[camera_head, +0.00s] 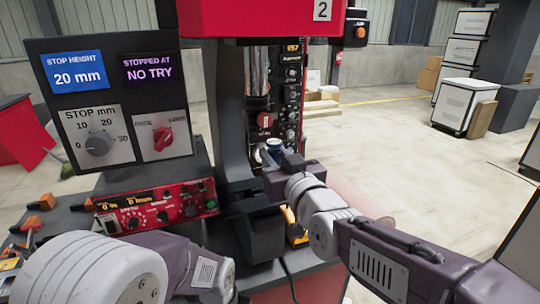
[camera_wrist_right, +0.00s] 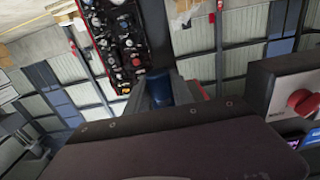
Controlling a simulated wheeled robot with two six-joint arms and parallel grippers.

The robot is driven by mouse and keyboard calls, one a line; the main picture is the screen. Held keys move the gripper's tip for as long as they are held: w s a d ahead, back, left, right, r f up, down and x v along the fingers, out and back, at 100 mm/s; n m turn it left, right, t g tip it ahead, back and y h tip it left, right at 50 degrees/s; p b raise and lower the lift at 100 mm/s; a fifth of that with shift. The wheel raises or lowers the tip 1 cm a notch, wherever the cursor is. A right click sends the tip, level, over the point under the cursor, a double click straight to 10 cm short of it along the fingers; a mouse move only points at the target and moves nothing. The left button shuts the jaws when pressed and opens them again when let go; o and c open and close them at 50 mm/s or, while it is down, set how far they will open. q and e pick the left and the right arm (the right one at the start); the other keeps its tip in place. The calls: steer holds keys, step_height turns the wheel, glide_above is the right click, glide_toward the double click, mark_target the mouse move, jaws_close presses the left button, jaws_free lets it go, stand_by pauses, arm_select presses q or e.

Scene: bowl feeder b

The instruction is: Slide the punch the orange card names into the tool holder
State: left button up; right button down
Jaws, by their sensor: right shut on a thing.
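My right gripper (camera_head: 272,158) is in front of the press column and shut on a small blue-topped piece (camera_head: 274,144), probably a punch. In the right wrist view the blue piece (camera_wrist_right: 159,88) sits between the two grey fingers (camera_wrist_right: 165,92); its lower part is hidden. A bright metal cylinder (camera_head: 258,72) hangs under the red press head, above and slightly left of the gripper. I cannot tell whether the tool holder is at its lower end. I cannot make out the orange card. My left arm crosses the lower left; its gripper is not in view.
A dark panel (camera_head: 108,45) at left reads STOP HEIGHT 20 mm and STOPPED AT NO TRY, with a grey dial (camera_head: 97,144) and red switch (camera_head: 163,138). A red control box (camera_head: 158,207) sits below. A black bin (camera_head: 261,234) stands below the gripper. Orange-and-black items (camera_head: 32,222) lie far left.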

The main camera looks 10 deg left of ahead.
steer(key=shift+s+d+r, duration=0.3)
steer(key=shift+s, duration=0.2)
steer(key=x, duration=0.3)
steer(key=shift+w+a+f, duration=0.1)
steer(key=shift+a+f, duration=0.05)
arm_select(q)
steer(key=shift+s+r+p, duration=0.1)
steer(key=shift+r+p, duration=0.65)
arm_select(e)
steer(key=x, duration=0.3)
steer(key=shift+w+a, duration=0.15)
steer(key=shift+w, duration=0.05)
steer(key=shift+s, duration=0.1)
arm_select(q)
steer(key=shift+f+b, duration=0.4)
steer(key=shift+r, duration=0.2)
arm_select(e)
steer(key=shift+w+a, duration=0.15)
steer(key=shift+w, duration=0.15)
